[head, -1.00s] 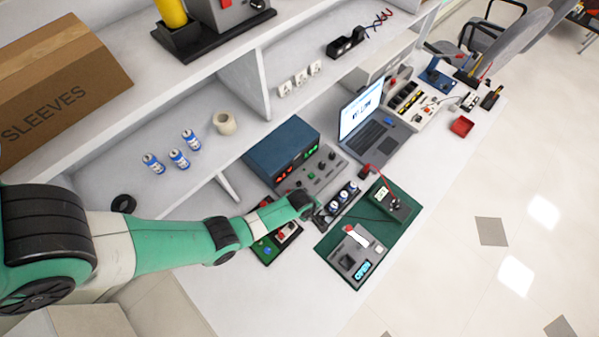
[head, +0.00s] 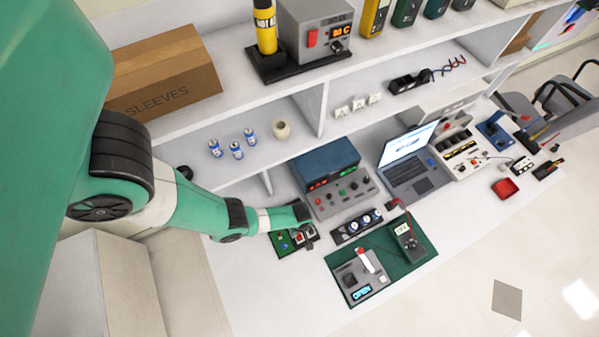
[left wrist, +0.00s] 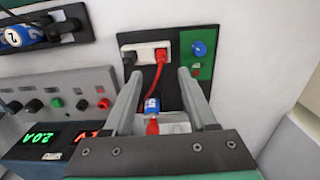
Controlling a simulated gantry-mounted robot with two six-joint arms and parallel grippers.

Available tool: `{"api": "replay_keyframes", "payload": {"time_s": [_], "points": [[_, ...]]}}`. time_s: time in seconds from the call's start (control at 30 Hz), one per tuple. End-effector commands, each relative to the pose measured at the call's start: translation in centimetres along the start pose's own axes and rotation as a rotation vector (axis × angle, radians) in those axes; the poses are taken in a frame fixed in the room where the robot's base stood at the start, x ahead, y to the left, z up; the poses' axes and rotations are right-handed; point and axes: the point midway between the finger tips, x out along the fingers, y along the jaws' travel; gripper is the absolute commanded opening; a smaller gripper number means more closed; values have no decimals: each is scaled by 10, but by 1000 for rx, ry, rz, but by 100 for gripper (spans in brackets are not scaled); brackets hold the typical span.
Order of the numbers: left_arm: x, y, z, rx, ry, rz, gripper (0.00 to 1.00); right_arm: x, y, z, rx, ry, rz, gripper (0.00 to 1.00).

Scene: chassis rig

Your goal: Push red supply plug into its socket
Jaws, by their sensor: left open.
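The red supply plug (left wrist: 161,54) is at the right end of a white socket block (left wrist: 146,50) in the left wrist view. A red lead runs from it down between my fingers. I cannot tell how deep the plug sits. A black plug (left wrist: 129,60) is at the block's left end. My left gripper (left wrist: 161,80) is open, its fingers either side of the red lead, apart from the plug. A blue-and-white cell (left wrist: 152,106) with a red end shows between the fingers. In the head view, my left gripper (head: 306,226) is over the small board (head: 280,242). My right gripper is not in view.
The power supply (head: 328,164) stands behind the board. A blue knob (left wrist: 199,48) is on the board's green part. The white bench front is clear.

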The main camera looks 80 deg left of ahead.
Motion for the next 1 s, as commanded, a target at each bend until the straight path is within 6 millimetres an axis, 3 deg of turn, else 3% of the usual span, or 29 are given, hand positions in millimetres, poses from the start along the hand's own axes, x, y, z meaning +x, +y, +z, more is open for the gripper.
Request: {"api": "replay_keyframes", "payload": {"time_s": [0.03, 0.23, 0.5, 0.77, 0.8, 1.0], "points": [[11, 0, 0, 0, 0, 1, 57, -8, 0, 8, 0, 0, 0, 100], [14, 0, 0, 0, 0, 1, 57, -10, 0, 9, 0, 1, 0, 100], [58, -3, 2, 0, 0, -1, 57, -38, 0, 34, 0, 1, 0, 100], [60, -3, 2, 0, 0, 1, 57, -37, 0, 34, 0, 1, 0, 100], [60, -3, 2, 0, 0, 1, 56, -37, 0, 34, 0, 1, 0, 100], [60, -3, 2, 0, 0, 1, 20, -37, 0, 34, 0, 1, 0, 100]]}}
